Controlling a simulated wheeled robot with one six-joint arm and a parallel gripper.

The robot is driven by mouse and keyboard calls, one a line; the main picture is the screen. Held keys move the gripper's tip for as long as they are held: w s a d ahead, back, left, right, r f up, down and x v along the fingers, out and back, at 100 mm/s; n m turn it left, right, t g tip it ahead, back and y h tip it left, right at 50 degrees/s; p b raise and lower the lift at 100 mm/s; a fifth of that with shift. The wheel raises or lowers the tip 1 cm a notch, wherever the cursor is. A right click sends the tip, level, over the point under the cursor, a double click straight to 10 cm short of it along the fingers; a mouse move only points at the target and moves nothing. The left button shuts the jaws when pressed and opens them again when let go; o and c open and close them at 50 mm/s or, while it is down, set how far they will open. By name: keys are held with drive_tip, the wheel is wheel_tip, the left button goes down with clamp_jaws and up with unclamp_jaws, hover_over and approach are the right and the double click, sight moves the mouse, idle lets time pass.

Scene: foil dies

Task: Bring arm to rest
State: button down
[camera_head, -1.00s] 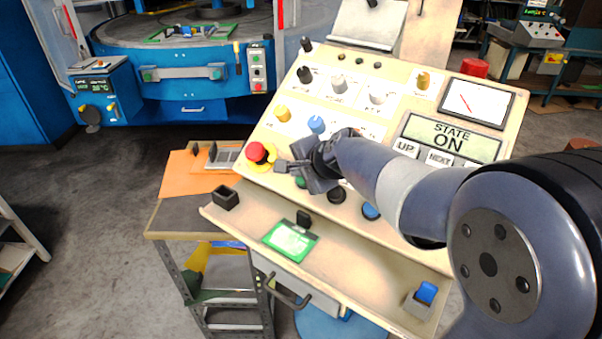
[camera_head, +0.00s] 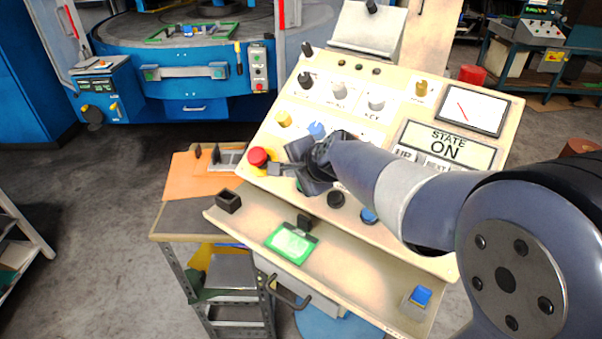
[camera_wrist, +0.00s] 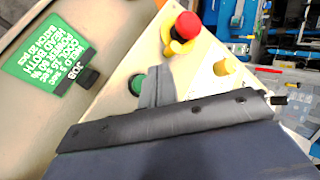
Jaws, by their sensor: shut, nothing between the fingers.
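My gripper (camera_head: 277,169) is shut and empty. It hangs just over the sloped cream control panel (camera_head: 392,82), close to the red mushroom button (camera_head: 258,157) with its yellow collar. My forearm hides part of the panel's lower middle. The display (camera_head: 450,142) reads STATE ON.
Knobs, including a blue one (camera_head: 316,130) and a yellow one (camera_head: 284,118), stand up around my gripper. The panel's lower ledge holds a green card (camera_head: 291,243), a small black box (camera_head: 228,200) and a blue switch (camera_head: 420,296). A blue machine (camera_head: 185,75) stands behind.

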drive_tip(key=shift+f, duration=0.1)
drive_tip(key=shift+s+a+r+p, duration=0.2)
drive_tip(key=shift+s+r+p, duration=0.1)
drive_tip(key=shift+r+p, duration=0.35)
drive_tip(key=shift+s+a+r+p, duration=0.25)
drive_tip(key=shift+r+p, duration=0.2)
drive_tip(key=shift+p, duration=0.3)
drive_tip(key=shift+s+a+r+p, duration=0.2)
drive_tip(key=shift+s+r+p, duration=0.1)
drive_tip(key=shift+r+p, duration=0.35)
drive_tip(key=shift+f, duration=0.3)
